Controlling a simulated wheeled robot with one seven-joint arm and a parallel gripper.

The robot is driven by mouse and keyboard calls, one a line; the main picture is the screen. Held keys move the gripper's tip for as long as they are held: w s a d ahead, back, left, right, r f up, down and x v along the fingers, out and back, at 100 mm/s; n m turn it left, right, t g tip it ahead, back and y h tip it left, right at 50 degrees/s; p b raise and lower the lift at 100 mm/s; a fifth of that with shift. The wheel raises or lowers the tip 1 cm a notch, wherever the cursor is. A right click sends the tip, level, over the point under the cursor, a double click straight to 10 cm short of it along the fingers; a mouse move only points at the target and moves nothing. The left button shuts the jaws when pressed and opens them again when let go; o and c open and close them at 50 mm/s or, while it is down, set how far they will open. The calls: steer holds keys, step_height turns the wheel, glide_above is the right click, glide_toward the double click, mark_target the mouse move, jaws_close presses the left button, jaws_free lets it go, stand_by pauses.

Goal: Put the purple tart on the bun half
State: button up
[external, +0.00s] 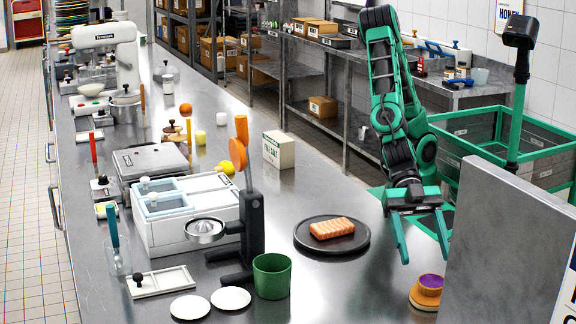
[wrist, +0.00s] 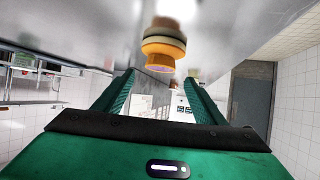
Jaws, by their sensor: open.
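The purple tart (external: 431,282), a yellow-orange shell with a purple top, rests on the brown-orange bun half (external: 424,300) near the front right of the steel counter. My gripper (external: 425,258) is open and empty, with its fingers pointing down just above the tart. In the wrist view the tart (wrist: 158,66) shows beyond the open fingertips, centred between them and apart from both. The bun half (wrist: 163,42) shows against it there. The tart looks level on the bun.
A dark plate (external: 303,243) with a salmon block (external: 332,229) lies to the left. A grey upright panel (external: 505,245) stands close on the right. A green cup (external: 272,277) and a dark stand (external: 251,225) are further left. Counter between plate and bun is clear.

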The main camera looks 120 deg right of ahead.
steer(key=v, duration=0.6)
stand_by(0.4)
